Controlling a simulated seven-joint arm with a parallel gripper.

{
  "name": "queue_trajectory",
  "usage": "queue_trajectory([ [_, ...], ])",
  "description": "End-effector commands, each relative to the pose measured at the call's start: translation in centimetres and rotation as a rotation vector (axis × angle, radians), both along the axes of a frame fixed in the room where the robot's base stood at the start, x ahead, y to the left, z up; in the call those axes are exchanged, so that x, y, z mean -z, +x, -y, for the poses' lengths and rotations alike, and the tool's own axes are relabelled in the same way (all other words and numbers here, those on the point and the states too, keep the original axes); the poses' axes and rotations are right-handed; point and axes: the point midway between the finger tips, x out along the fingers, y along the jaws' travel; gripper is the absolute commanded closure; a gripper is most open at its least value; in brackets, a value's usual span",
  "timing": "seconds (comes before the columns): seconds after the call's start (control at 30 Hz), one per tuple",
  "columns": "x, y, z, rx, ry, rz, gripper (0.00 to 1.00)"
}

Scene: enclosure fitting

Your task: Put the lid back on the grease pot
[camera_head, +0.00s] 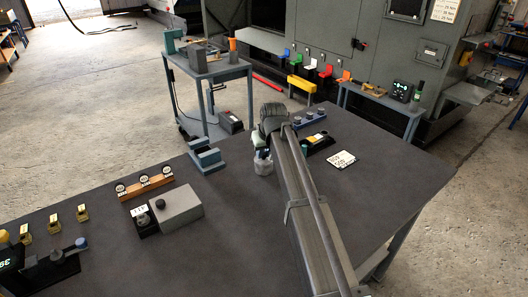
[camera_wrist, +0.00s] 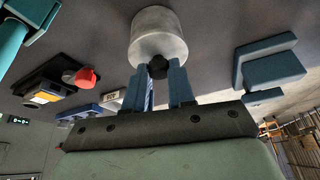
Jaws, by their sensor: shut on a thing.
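The grease pot (camera_head: 264,167) is a pale grey cylinder standing on the dark bench, just below my gripper (camera_head: 263,153) in the head view. In the wrist view the pale round body (camera_wrist: 158,22) stands beyond my gripper (camera_wrist: 168,75). A black knob (camera_wrist: 156,68) on its round top face, which looks like the lid (camera_wrist: 158,46), sits between my two blue fingers. My fingers are shut on the knob. I cannot tell whether the lid is fully seated on the pot or slightly above it. My arm hides part of the bench behind the pot.
A blue bracket (camera_head: 206,160) stands left of the pot; it also shows in the wrist view (camera_wrist: 270,66). A grey box (camera_head: 180,207) is at front left.

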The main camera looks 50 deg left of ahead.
Motion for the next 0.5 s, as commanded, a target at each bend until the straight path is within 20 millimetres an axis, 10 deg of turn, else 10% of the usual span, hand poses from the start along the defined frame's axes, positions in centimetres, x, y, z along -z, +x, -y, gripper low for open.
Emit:
queue_trajectory([
  [0.17, 0.00, 0.00, 0.00, 0.000, 0.000, 0.000, 1.00],
  [0.2, 0.00, 0.00, 0.00, 0.000, 0.000, 0.000, 0.74],
  [0.5, 0.00, 0.00, 0.00, 0.000, 0.000, 0.000, 0.47],
])
